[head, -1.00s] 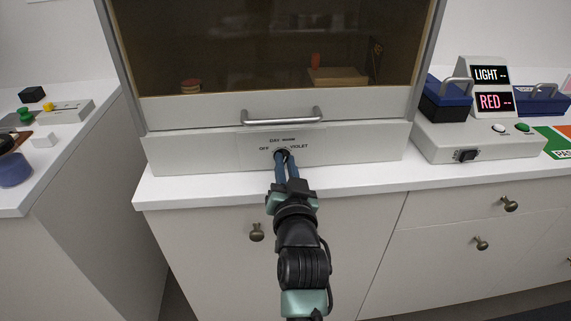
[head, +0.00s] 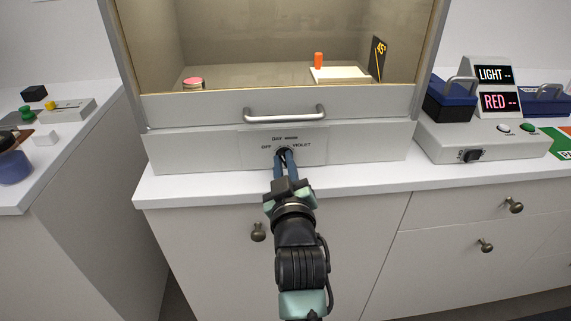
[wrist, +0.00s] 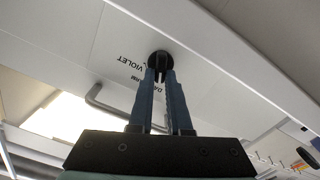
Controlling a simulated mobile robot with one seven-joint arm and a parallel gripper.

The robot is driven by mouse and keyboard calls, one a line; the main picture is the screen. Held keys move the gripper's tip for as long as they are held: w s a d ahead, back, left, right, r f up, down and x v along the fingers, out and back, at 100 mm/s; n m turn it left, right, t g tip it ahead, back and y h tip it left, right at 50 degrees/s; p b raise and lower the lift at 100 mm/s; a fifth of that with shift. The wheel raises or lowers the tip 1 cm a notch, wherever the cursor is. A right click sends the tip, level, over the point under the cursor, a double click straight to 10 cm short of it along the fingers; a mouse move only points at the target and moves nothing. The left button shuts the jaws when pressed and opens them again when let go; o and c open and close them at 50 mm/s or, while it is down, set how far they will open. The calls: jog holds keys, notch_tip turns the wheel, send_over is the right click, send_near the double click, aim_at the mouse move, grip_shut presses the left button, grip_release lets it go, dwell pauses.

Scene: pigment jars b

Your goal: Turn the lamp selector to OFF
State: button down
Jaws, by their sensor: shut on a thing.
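The lamp selector (head: 283,150) is a small dark round knob on the white front panel below the cabinet window. The labels OFF, DAY, WARM and VIOLET run around it, with OFF at its left and VIOLET at its right. It also shows in the wrist view (wrist: 159,58), at the far end of my fingers. My gripper (head: 284,155) has its two blue fingers shut on the selector. The fingers cover much of the knob, so I cannot tell which label it points to. The cabinet interior (head: 240,72) is brightly lit.
A metal handle bar (head: 284,115) runs just above the selector. Inside the cabinet are an orange jar (head: 318,61), a pink-topped jar (head: 193,83) and a pale tile. A display unit (head: 480,143) stands at the right. Drawers with knobs lie below the white counter edge.

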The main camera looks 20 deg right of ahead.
jog(key=n, duration=0.3)
jog(key=shift+a+f+n, duration=0.1)
jog(key=shift+f+n, duration=0.05)
jog(key=shift+n, duration=0.15)
jog(key=shift+a+f+n, duration=0.1)
jog(key=shift+f+n, duration=0.05)
jog(key=shift+n, duration=1.65)
jog(key=c, duration=0.9)
grip_release()
jog(key=shift+o, duration=0.2)
jog(key=v, duration=1.3)
